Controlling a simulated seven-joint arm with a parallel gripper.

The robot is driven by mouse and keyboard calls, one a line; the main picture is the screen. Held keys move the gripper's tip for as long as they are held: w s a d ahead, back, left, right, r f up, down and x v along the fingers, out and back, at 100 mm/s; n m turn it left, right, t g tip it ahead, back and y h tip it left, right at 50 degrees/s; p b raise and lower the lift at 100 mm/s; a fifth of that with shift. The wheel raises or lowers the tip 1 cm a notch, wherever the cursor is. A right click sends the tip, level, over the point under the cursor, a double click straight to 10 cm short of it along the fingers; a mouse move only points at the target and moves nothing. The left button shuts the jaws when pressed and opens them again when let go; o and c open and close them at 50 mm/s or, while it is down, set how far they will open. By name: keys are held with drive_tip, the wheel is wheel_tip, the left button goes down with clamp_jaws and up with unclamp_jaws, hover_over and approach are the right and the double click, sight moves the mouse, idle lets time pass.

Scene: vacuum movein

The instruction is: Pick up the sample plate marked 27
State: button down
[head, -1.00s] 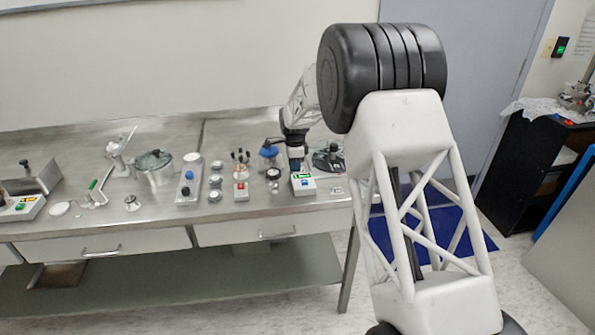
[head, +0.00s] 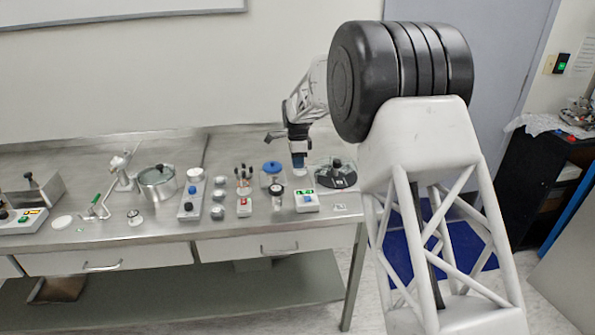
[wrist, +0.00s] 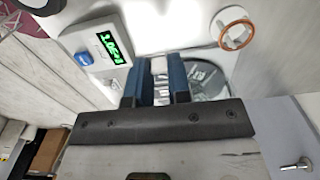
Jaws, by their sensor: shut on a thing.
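My gripper (head: 298,162) hangs above the bench, just behind and above a small white box with a green display (head: 306,200). In the wrist view its two blue fingers (wrist: 158,78) are close together, shut on a small pale thing (wrist: 158,65) that shows only as a light strip between them. I cannot read any number on it, so I cannot tell whether it is the plate marked 27. The white box also shows in the wrist view, to the left of the fingers, with a lit green readout (wrist: 109,44) and a blue button.
A dark round dish with a black knob (head: 336,172) is right of my gripper. A blue-topped container (head: 271,174) and a round dial gauge (head: 277,192) stand to the left. A ring with an orange rim (wrist: 237,34) lies right of the fingers. Several instruments fill the left bench.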

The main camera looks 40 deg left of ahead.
drive_tip(key=shift+r, duration=0.85)
